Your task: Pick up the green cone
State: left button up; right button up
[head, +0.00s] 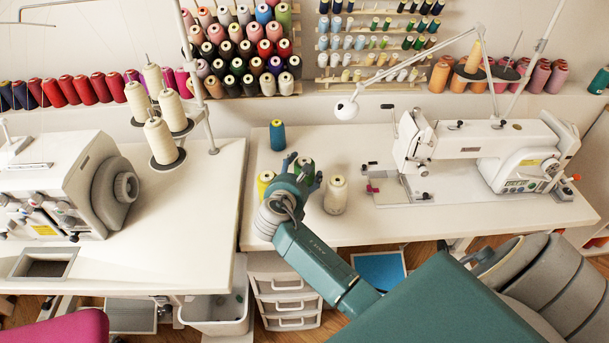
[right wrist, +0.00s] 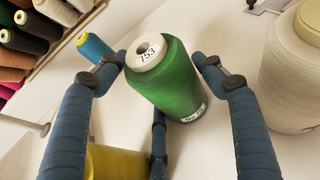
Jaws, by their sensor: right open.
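In the head view my right gripper (head: 303,171) hides most of the green cone (head: 304,162). My left gripper is not in view.
A blue cone (head: 277,135) stands behind, a yellow cone (head: 264,184) at the left and a cream cone (head: 335,195) at the right, all close by. A sewing machine (head: 480,145) stands further right. Thread racks (head: 245,50) hang on the wall.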

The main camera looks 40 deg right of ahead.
jog(key=c, duration=0.9)
jog(key=shift+r, duration=0.1)
jog(key=shift+c, duration=0.2)
